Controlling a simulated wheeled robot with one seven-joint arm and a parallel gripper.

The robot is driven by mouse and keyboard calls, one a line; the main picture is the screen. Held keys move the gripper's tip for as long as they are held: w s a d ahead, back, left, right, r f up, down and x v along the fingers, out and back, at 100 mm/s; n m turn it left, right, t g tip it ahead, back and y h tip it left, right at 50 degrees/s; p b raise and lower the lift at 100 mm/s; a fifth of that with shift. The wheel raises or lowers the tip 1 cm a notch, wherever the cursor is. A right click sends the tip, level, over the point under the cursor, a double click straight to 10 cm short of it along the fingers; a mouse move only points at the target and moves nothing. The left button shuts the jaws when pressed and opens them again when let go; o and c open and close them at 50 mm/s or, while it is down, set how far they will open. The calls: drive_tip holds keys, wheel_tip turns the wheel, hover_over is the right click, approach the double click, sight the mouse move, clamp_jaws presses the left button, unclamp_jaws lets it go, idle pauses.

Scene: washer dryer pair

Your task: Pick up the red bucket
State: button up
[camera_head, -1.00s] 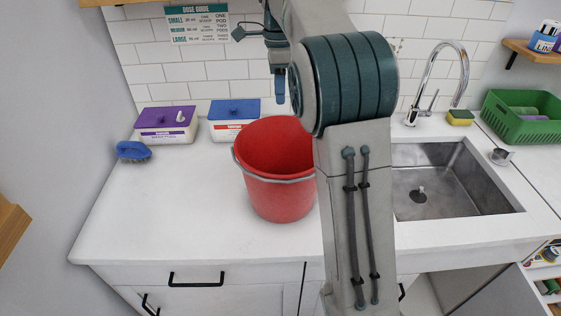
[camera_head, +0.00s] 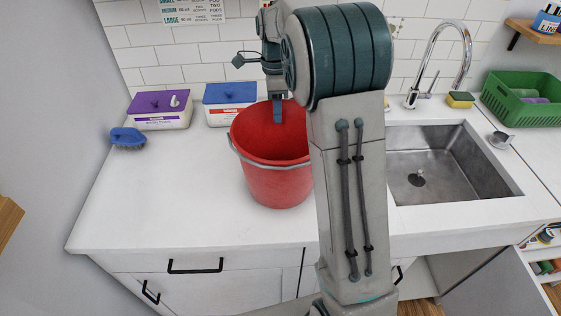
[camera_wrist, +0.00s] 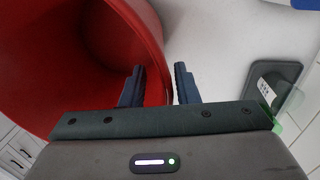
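The red bucket (camera_head: 272,172) stands upright on the white counter, left of the sink, with its grey wire handle hanging down the front. My arm covers its right side in the head view. My gripper (camera_head: 278,111) points down at the bucket's back rim. In the wrist view the bucket (camera_wrist: 70,60) fills the upper left. My gripper (camera_wrist: 159,70) is open there, with one finger over the bucket's inside and the other outside it. The rim runs between the fingers, with a gap on the outer side.
A purple-lidded box (camera_head: 160,112) and a blue-lidded box (camera_head: 229,104) stand by the tiled wall, with a blue brush (camera_head: 128,138) at left. The sink (camera_head: 450,165) and tap (camera_head: 440,62) are at right. A dark grey object (camera_wrist: 272,85) lies nearby. The counter's left front is clear.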

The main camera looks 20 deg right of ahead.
drive_tip(key=shift+s+f, duration=0.15)
drive_tip(key=shift+f, duration=1.2)
clamp_jaws()
drive_tip(key=shift+r, duration=0.1)
